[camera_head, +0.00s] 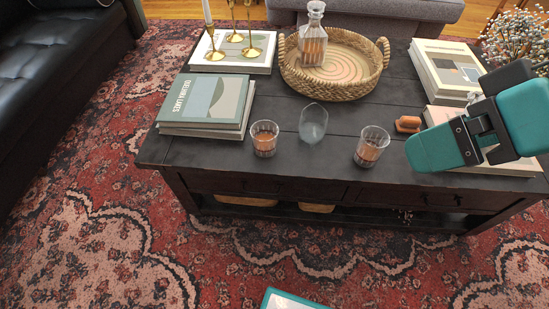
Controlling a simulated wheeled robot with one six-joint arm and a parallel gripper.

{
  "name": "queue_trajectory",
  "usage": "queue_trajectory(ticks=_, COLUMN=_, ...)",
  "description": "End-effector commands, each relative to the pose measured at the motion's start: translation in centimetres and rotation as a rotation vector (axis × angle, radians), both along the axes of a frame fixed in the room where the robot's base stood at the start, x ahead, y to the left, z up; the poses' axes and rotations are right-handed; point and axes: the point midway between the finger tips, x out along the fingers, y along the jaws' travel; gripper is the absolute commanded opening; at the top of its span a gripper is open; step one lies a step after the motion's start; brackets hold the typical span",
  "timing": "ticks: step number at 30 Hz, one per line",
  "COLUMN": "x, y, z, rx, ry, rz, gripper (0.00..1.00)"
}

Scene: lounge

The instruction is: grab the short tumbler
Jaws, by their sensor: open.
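Three glasses stand upright on the dark wooden table (220,178). The left glass (264,138) looks the shortest, a cut-glass tumbler with amber liquid, near the table's front edge. A clear, rounded, empty-looking glass (313,124) stands in the middle, slightly farther back. A somewhat taller ribbed glass (371,146) with amber liquid stands to the right. My teal gripper (432,150) is at the right, over the table's right part, apart from all the glasses. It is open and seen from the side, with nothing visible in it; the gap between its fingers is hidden.
Books (206,104) lie left of the glasses. A woven tray (365,88) with a decanter (313,36) stands behind them. A small brown object (408,124) and more books (446,69) are at the right. Gold candlesticks (250,40) stand back left. Patterned rug (130,235) lies in front.

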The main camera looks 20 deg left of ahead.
Motion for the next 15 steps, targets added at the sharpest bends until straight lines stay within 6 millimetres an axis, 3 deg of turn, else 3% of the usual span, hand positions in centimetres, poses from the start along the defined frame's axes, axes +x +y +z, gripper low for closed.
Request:
queue_trajectory(ticks=1, x=0.6, y=1.2, z=-4.8, rx=0.040, ry=-0.037, rz=0.027, gripper=1.00)
queue_trajectory(ticks=9, x=3.8, y=7.0, z=-15.1, rx=0.277, ry=-0.295, rz=0.113, gripper=1.00)
queue_trajectory(ticks=15, x=6.0, y=10.0, z=-22.2, rx=0.426, ry=-0.490, rz=0.111, gripper=1.00)
